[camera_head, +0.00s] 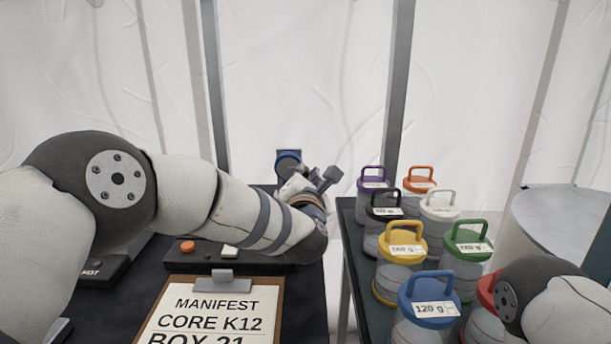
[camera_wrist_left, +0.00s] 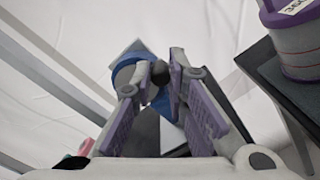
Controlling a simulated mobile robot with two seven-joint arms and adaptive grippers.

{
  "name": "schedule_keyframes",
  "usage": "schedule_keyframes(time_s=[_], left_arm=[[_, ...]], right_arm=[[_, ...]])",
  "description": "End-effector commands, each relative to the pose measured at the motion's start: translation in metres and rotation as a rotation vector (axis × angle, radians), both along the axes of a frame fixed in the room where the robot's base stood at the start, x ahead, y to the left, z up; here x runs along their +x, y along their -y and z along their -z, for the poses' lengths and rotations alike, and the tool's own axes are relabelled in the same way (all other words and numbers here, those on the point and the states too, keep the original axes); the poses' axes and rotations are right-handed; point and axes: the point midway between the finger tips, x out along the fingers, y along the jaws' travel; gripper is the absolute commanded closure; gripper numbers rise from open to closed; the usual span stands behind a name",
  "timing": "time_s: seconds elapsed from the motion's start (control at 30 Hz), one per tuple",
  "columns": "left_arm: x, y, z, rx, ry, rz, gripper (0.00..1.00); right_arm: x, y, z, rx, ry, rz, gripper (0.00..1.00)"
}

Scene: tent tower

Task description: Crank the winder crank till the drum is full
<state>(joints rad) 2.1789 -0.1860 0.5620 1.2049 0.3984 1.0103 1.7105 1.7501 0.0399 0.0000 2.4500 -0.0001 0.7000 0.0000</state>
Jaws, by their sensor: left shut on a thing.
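The winder (camera_head: 288,160) shows as a blue round part on a dark upright plate at the back of the left table. In the left wrist view the winder's blue drum (camera_wrist_left: 130,66) is behind the fingertips. My left gripper (camera_wrist_left: 161,80) reaches it, its purple-padded fingers closed around the small dark crank knob (camera_wrist_left: 160,98). In the head view my left gripper (camera_head: 318,182) is small and partly hidden by its own wrist. How full the drum is cannot be seen. My right arm shows at the lower right, with its gripper out of view.
A clipboard with a manifest (camera_head: 206,318) lies at the front of the left table. A dark box with an orange button (camera_head: 187,247) sits behind it. Several lidded canisters (camera_head: 437,204) crowd the right table. A gap separates the tables.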

Motion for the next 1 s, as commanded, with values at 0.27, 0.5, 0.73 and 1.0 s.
schedule_keyframes(time_s=[0.27,0.5,0.73,1.0], left_arm=[[0.000,0.000,0.008,0.161,-0.003,-0.001,1.00],[0.000,-0.002,0.015,0.342,-0.003,0.000,1.00],[0.000,-0.004,0.021,0.481,-0.004,-0.001,1.00],[0.000,-0.006,0.024,0.570,-0.005,0.000,1.00]], right_arm=[[0.000,0.000,0.000,0.000,0.001,0.000,1.00],[0.001,0.000,-0.001,0.000,0.003,0.000,1.00],[0.001,0.000,-0.002,0.000,0.005,0.000,1.00],[0.002,0.000,-0.002,0.000,0.006,0.000,1.00]])
